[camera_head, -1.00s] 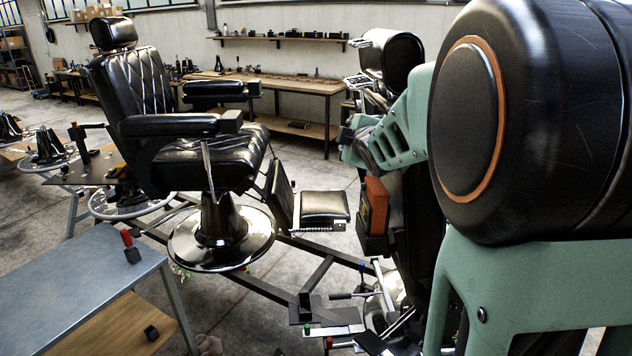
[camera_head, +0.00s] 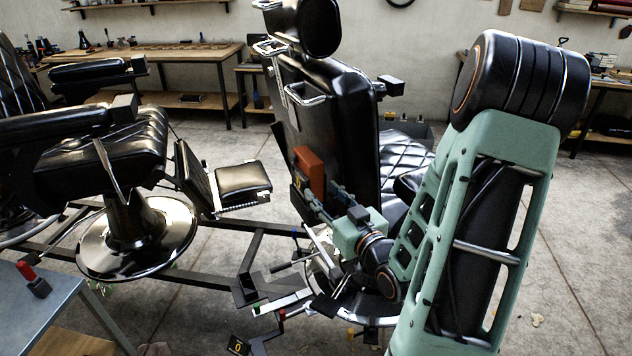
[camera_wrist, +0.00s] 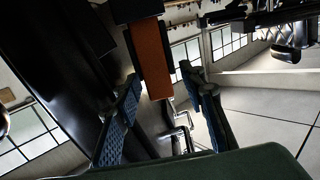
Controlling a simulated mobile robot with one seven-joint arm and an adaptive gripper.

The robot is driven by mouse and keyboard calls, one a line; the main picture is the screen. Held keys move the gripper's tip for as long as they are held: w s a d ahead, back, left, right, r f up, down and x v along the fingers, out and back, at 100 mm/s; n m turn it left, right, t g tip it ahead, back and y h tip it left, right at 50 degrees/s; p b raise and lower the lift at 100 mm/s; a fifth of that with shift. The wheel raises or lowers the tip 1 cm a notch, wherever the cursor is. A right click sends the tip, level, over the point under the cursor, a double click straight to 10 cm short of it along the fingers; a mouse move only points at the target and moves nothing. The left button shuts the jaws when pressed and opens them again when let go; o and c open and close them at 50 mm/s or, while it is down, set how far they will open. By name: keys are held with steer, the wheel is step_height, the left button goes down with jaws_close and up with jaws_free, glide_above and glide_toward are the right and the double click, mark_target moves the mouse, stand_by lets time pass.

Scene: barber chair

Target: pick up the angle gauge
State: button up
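An orange and black block (camera_head: 308,170), which looks like the angle gauge, is against the back of the black chair (camera_head: 335,125) in the middle of the head view. My gripper (camera_head: 322,197) is just below and to the right of it. In the wrist view the orange face of the block (camera_wrist: 152,58) shows beyond and between my two blue-padded fingertips (camera_wrist: 160,78). The fingers are spread apart with nothing between the pads. Whether a fingertip touches the block I cannot tell.
Metal bars and small tools (camera_head: 285,300) lie low in front of the chair base. Another barber chair (camera_head: 100,160) stands at left, with a grey table (camera_head: 35,310) before it. A workbench (camera_head: 150,55) runs along the back wall. Floor at right is clear.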

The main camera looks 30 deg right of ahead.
mark_target(317, 180)
steer(key=shift+d+r+b, duration=0.2)
steer(key=shift+d+b, duration=0.1)
steer(key=shift+d, duration=0.1)
steer(key=w+b, duration=0.1)
steer(key=b, duration=0.2)
steer(key=shift+w+f, duration=0.1)
steer(key=shift+f, duration=0.1)
steer(key=shift+w+a+r+b, duration=0.1)
steer(key=shift+w+r+b, duration=0.05)
steer(key=shift+w+b, duration=0.75)
steer(key=shift+w+r+p, duration=0.2)
steer(key=shift+w+p, duration=0.3)
steer(key=shift+w, duration=0.9)
steer(key=shift+w+f+p, duration=0.1)
steer(key=shift+w+p, duration=0.6)
steer(key=shift+w, duration=1.7)
jaws_close()
